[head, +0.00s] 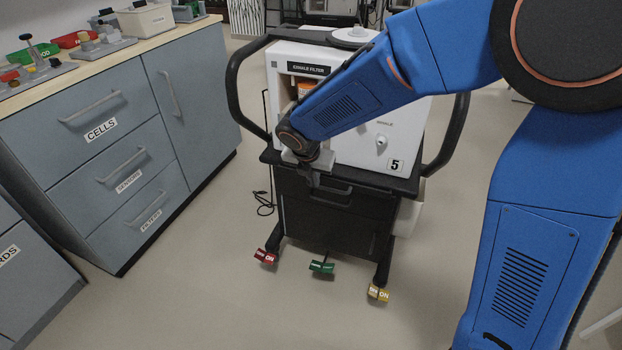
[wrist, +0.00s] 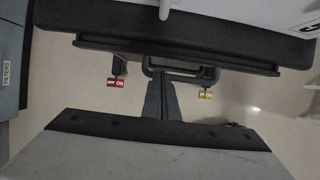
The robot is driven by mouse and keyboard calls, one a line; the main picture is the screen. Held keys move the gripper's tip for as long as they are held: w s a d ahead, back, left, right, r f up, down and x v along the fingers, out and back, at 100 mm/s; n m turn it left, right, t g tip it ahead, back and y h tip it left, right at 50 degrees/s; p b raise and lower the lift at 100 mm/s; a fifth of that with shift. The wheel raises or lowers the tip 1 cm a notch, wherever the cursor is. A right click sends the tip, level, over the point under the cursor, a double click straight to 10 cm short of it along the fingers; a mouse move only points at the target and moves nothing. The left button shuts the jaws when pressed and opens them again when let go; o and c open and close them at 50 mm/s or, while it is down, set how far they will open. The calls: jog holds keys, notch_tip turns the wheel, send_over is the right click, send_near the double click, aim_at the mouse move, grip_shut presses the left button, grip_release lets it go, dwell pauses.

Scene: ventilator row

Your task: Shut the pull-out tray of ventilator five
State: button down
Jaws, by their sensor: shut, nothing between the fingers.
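Ventilator five (head: 360,150) is a white unit marked 5 on a black cart. Its dark pull-out tray (head: 362,203) sits under the cart's top, with a bar handle on its front. In the wrist view the tray's front edge (wrist: 240,65) shows as a thin dark strip beyond the wider top edge, with the handle loop (wrist: 190,76) below it. I cannot tell exactly how far out it stands. My gripper (head: 312,182) is shut and empty in front of the tray's left part. In the wrist view its fingertips (wrist: 161,76) overlap the handle's left end; contact is unclear.
Red (head: 266,256), green (head: 321,267) and yellow (head: 378,292) pedals stick out at the cart's foot. A grey-blue drawer cabinet (head: 110,150) stands at left with parts on its top. The floor (head: 210,270) between is clear. Black side rails (head: 238,90) flank the ventilator.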

jog(key=shift+w+d, duration=0.15)
jog(key=shift+w, duration=0.35)
jog(key=shift+w+d, duration=0.15)
jog(key=shift+w, duration=0.35)
jog(key=shift+w+d, duration=0.2)
jog(key=shift+w, duration=0.3)
jog(key=shift+w+d, duration=0.15)
jog(key=shift+w, duration=0.3)
